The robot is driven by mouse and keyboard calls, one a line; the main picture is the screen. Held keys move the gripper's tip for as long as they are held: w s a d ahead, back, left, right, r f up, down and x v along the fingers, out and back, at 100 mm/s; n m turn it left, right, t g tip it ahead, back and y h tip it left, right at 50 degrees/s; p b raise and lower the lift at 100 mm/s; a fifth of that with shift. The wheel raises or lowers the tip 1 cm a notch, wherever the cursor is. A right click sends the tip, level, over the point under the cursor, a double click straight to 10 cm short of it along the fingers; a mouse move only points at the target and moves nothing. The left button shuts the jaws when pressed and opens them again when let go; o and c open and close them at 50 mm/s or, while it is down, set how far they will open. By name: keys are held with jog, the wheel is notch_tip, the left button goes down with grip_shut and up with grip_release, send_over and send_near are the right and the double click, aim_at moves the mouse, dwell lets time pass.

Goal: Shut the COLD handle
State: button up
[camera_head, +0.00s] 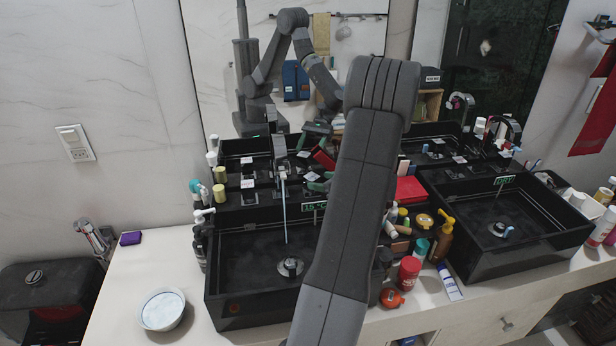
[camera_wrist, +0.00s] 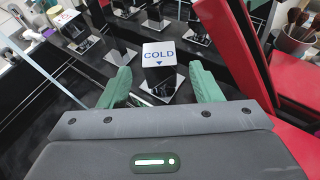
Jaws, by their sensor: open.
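The COLD handle (camera_wrist: 160,62) is a dark block with a white top, a blue "COLD" label and a small blue arrow, on a shiny square plate. In the wrist view it stands ahead of my open gripper (camera_wrist: 161,82), roughly centred between the green fingertips, with a gap on each side. In the head view my gripper (camera_head: 318,184) is partly hidden by my arm, beside the left sink's faucet (camera_head: 279,150). A thin stream of water (camera_head: 285,210) falls from this faucet into the black left sink (camera_head: 235,285). Another white-topped handle (camera_wrist: 76,25) stands at upper left in the wrist view.
A red box (camera_wrist: 240,45) stands close to the right fingertip. Several bottles and jars (camera_head: 409,270) crowd the counter between the left sink and the right sink (camera_head: 540,255). A white bowl (camera_head: 162,309) sits at the counter's left. A mirror behind reflects my arm.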

aim_at(308, 179)
jog(key=p+x, duration=0.1)
jog(key=x, duration=0.6)
jog(key=c, duration=1)
